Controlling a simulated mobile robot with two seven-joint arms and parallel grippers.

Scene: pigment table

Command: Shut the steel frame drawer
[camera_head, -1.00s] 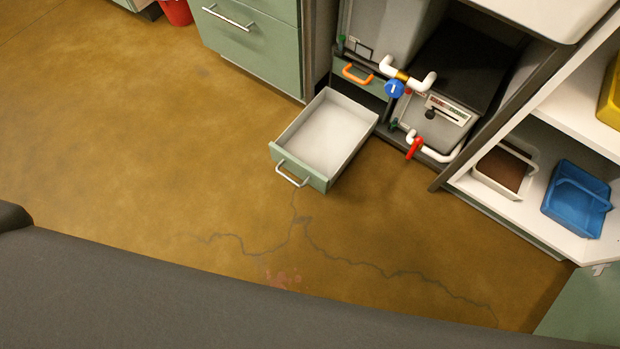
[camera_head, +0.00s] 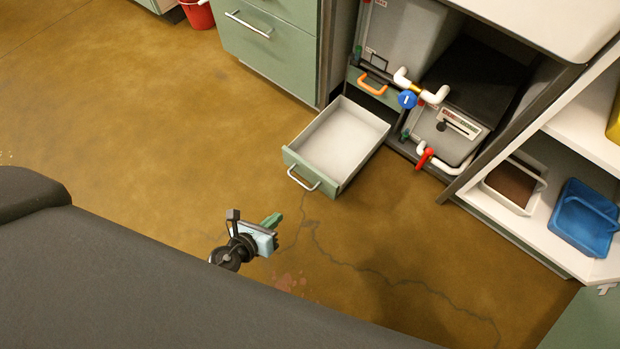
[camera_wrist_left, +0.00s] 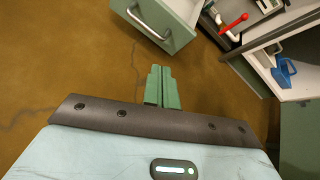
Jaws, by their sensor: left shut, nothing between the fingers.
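The steel frame drawer (camera_head: 335,137) stands pulled out low over the floor, with a green front, a pale handle (camera_head: 303,179) and an empty white inside. In the left wrist view its green front (camera_wrist_left: 178,40) and handle (camera_wrist_left: 149,22) show at the top, ahead of the fingers. My left gripper (camera_head: 272,220) is in front of the drawer, below and left of the handle in the head view, and apart from it. Its green fingers (camera_wrist_left: 161,88) are shut together with nothing between them. My right gripper is not in view.
Above the drawer is a small drawer with an orange handle (camera_head: 372,84). Pipes with a blue knob (camera_head: 407,99) and a red valve lever (camera_head: 425,159) stand right of it. A shelf holds a blue tray (camera_head: 583,220). The floor in front is clear.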

